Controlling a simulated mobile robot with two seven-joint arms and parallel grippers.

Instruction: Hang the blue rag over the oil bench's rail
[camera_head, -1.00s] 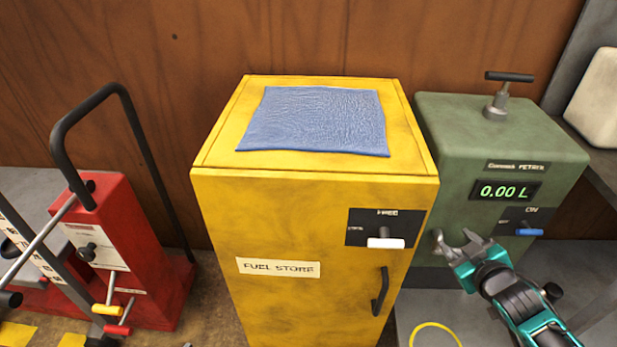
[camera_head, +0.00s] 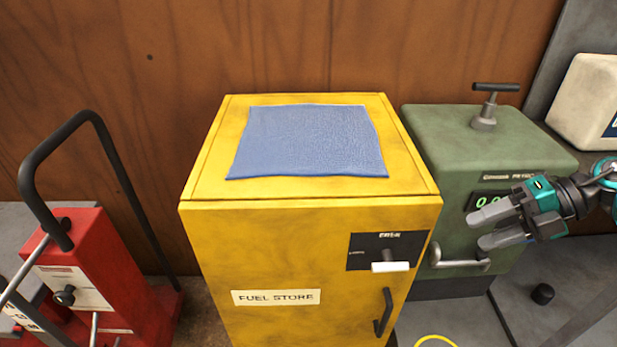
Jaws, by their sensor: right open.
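The blue rag (camera_head: 307,141) lies flat and spread out on top of the yellow fuel store cabinet (camera_head: 208,189). My right gripper (camera_head: 481,230) is open and empty, its fingers pointing left. It is in front of the green pump unit, to the right of the cabinet and apart from the rag. My left gripper is not in view. I cannot make out the oil bench's rail in this view.
The green petrol unit (camera_head: 450,150) with a T-handle (camera_head: 490,105) stands right of the cabinet. A red machine with a black hoop handle (camera_head: 85,235) stands at the left. A pale container (camera_head: 588,100) sits at the far right. A brown wooden wall (camera_head: 250,45) is behind.

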